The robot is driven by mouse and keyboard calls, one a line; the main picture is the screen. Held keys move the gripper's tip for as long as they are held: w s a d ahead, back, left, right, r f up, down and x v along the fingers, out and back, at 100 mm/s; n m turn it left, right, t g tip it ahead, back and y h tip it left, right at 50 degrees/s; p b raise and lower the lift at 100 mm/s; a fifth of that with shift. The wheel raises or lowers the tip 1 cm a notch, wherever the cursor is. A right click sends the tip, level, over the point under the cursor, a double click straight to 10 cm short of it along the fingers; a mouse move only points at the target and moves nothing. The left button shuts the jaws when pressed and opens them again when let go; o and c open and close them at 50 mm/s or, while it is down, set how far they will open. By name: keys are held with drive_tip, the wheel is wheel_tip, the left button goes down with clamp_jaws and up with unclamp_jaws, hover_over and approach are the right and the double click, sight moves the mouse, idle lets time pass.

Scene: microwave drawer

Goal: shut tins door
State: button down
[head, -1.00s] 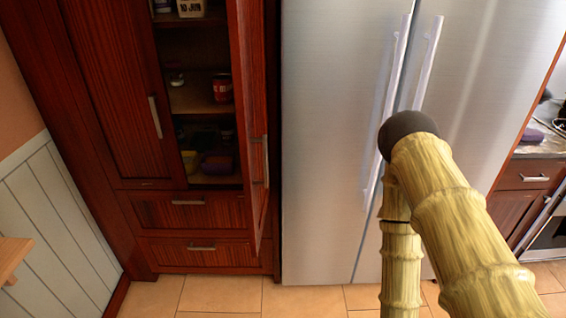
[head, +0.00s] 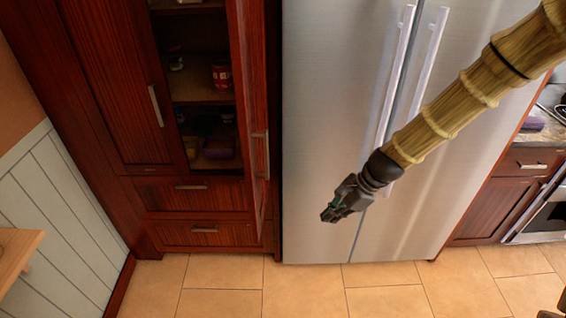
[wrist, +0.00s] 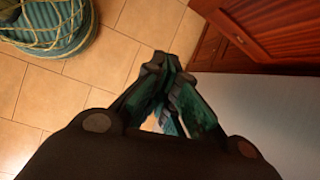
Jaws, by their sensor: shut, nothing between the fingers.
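The tins door (head: 252,110) is the right-hand door of the dark red wooden cupboard, and it stands open, swung outward and seen nearly edge-on. A silver handle (head: 261,150) is on it. Behind it, a red tin (head: 222,74) and other small items stand on the open shelves. My gripper (head: 328,214) is shut and empty, in front of the fridge, to the right of the door and apart from it. In the wrist view my gripper (wrist: 160,62) points over the floor, with cupboard wood (wrist: 265,32) at the upper right.
The steel fridge (head: 320,120) stands just right of the cupboard. The left cupboard door (head: 110,80) and two drawers (head: 195,233) are closed. The tiled floor (head: 300,275) in front is clear. A wooden surface (head: 15,258) juts in at the left edge.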

drive_tip(key=w+a+r+m+y+p, duration=0.1)
drive_tip(key=w+r+m+y, duration=0.15)
drive_tip(key=r, duration=0.65)
drive_tip(key=w+a+r+m+y, duration=0.1)
drive_tip(key=w+a+r, duration=0.15)
drive_tip(key=r, duration=0.65)
drive_tip(key=w+a+r+p+x, duration=0.1)
drive_tip(key=p+x, duration=0.3)
drive_tip(key=x, duration=0.8)
drive_tip(key=shift+w+a+r+p, duration=0.25)
drive_tip(key=shift+r+p, duration=0.05)
drive_tip(key=shift+p, duration=0.1)
drive_tip(key=shift+a+n, duration=0.1)
drive_tip(key=shift+n, duration=0.15)
